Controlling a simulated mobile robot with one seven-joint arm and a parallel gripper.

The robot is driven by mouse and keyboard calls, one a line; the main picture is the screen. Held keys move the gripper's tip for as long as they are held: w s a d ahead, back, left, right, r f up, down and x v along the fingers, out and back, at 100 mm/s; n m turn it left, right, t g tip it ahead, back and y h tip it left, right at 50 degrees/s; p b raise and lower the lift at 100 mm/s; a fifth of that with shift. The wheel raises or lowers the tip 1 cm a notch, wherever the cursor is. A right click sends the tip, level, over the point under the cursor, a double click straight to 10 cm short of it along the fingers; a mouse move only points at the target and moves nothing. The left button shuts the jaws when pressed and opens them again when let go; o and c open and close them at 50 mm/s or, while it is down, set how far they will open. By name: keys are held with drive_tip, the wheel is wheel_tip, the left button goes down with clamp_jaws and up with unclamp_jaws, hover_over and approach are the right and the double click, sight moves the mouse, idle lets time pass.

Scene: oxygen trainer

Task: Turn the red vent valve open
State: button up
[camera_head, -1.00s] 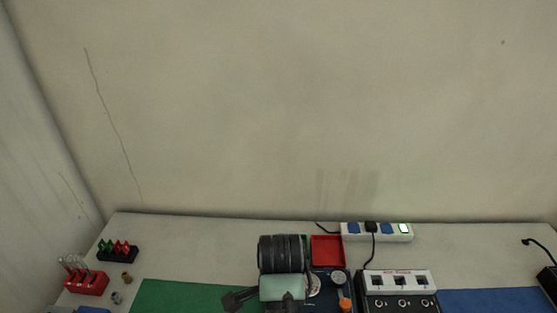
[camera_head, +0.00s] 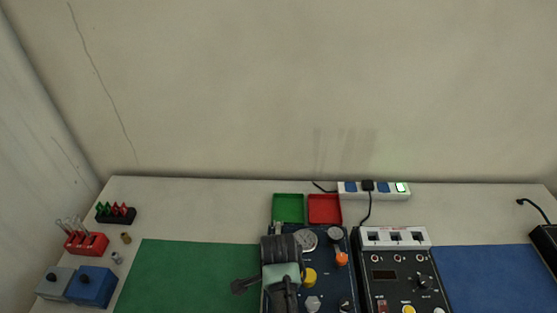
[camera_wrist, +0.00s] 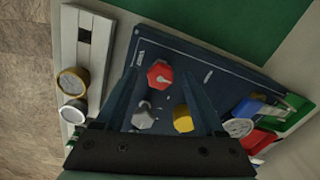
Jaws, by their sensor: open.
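The red vent valve (camera_wrist: 160,74) is a red knob with a pale mark on the dark blue panel (camera_wrist: 205,72) in the wrist view. A grey knob (camera_wrist: 143,115) and a yellow knob (camera_wrist: 182,118) sit beside it. My gripper (camera_wrist: 159,76) is open and empty, with its two fingers spread to the left and right of the red knob in the picture. I cannot tell how far above the panel the fingertips are. In the head view, the panel (camera_head: 325,280) is partly behind my arm, and the red valve does not show.
A gauge (camera_head: 306,238) and an orange knob (camera_head: 341,259) are on the panel's far part. Green (camera_head: 289,208) and red (camera_head: 325,209) trays lie behind it. A black instrument box (camera_head: 402,280) stands close on the right. The green mat (camera_head: 195,275) on the left is clear.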

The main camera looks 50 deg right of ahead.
clamp_jaws()
idle(0.4)
drive_tip(key=shift+n, duration=0.4)
drive_tip(key=n+p, duration=0.2)
drive_tip(key=n, duration=0.2)
drive_tip(key=shift+n, duration=0.3)
drive_tip(key=n+p, duration=0.2)
drive_tip(key=n, duration=0.4)
drive_tip(key=n+p, duration=0.1)
drive_tip(key=n, duration=0.5)
drive_tip(key=shift+n, duration=0.4)
drive_tip(key=n+p, duration=0.1)
drive_tip(key=n, duration=0.4)
drive_tip(key=shift+n, duration=0.6)
